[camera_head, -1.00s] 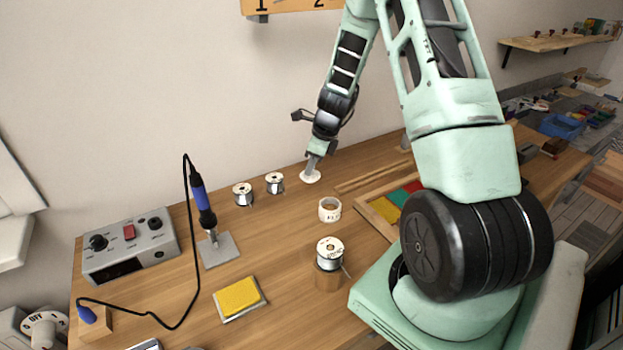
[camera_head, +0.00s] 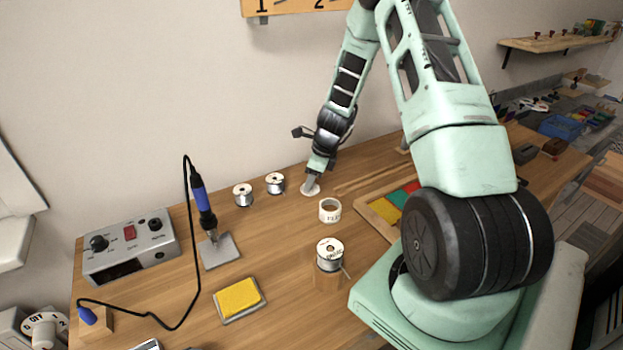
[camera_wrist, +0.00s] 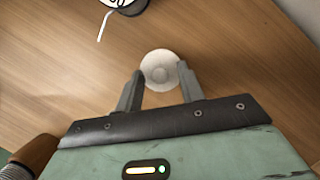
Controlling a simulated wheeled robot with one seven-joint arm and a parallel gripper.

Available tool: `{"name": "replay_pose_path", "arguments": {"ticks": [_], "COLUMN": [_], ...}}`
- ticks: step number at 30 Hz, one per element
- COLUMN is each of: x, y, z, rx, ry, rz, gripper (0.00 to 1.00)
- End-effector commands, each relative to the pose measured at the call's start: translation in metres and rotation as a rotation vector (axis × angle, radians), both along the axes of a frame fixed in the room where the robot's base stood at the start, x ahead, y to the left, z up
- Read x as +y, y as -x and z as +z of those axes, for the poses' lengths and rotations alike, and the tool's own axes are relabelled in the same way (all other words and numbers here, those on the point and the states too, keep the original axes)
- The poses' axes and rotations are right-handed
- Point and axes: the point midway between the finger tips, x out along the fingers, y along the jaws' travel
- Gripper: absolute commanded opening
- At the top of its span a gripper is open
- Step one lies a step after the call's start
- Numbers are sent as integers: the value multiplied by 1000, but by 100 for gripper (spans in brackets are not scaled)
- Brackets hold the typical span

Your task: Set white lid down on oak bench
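The white lid (camera_head: 310,190) is a small round disc at the back of the oak bench (camera_head: 275,255). In the wrist view the lid (camera_wrist: 160,68) shows a raised round middle and lies between my fingertips, which meet its rim on two sides. My gripper (camera_head: 313,180) points down, shut on the lid; it also shows in the wrist view (camera_wrist: 160,74). The lid is level and low over the bench top. I cannot tell whether its underside touches the wood.
A tray with coloured sections (camera_head: 378,208) lies to the right. The wall is close behind.

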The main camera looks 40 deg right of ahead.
Motion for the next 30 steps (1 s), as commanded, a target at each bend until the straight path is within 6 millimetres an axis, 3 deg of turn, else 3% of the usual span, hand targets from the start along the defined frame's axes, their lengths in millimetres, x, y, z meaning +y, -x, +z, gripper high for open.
{"name": "replay_pose_path", "arguments": {"ticks": [8, 21, 30], "x": [-2, -14, -18], "y": [1, 23, 30], "z": [11, 92, 117], "rx": [-2, -3, 0], "ry": [2, 2, 1], "rz": [0, 1, 0], "gripper": [38, 38, 38]}}
